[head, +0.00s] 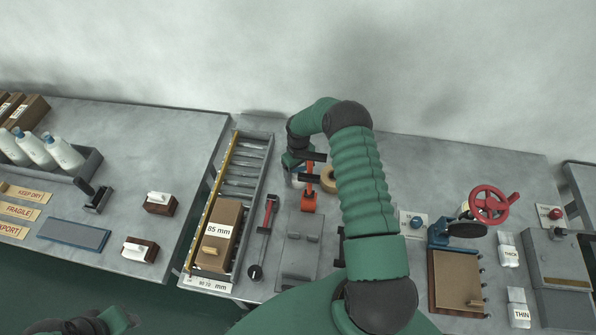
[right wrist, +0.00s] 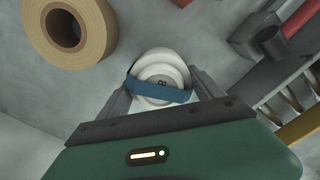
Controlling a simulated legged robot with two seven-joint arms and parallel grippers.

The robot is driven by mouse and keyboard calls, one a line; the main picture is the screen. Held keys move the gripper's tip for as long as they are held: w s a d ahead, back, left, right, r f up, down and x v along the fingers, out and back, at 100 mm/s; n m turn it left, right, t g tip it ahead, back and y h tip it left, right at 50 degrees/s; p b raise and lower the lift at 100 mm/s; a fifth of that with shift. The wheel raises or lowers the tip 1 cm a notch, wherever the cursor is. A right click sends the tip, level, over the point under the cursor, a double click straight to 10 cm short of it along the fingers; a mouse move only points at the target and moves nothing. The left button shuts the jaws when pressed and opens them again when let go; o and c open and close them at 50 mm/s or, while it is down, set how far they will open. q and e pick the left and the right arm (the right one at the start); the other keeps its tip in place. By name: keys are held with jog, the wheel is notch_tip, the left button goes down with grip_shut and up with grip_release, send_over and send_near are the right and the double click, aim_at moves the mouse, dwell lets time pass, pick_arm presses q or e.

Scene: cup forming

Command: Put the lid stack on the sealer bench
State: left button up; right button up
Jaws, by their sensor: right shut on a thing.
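The lid stack (right wrist: 160,82) is a small pile of white round lids with a blue band around it. My right gripper (right wrist: 160,92) is shut on it, with one dark finger on each side, as the right wrist view shows. In the head view my right gripper (head: 300,168) is at the back of the grey middle bench (head: 398,160), between the red tool and the wall; the stack is mostly hidden there. I cannot tell whether the stack touches the bench. Only a bit of my left arm shows at the lower left, with its gripper out of view.
A brown tape roll (right wrist: 68,35) is close to the gripper. A red tool (head: 309,197) stands in front. The roller rack (head: 243,160) holds an 85 mm box (head: 217,225). A red handwheel (head: 490,204) is at right. The left bench (head: 150,130) carries bottles and stamps.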

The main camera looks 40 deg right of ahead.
aim_at(299, 170)
jog(key=o, duration=1.3)
jog(key=shift+o, duration=0.2)
jog(key=shift+a+r, duration=0.15)
jog(key=shift+w+r, duration=0.1)
jog(key=shift+r, duration=0.3)
notch_tip(299, 170, up, 10)
jog(key=shift+r+b, duration=0.25)
jog(key=shift+b, duration=0.7)
jog(key=shift+r, duration=0.25)
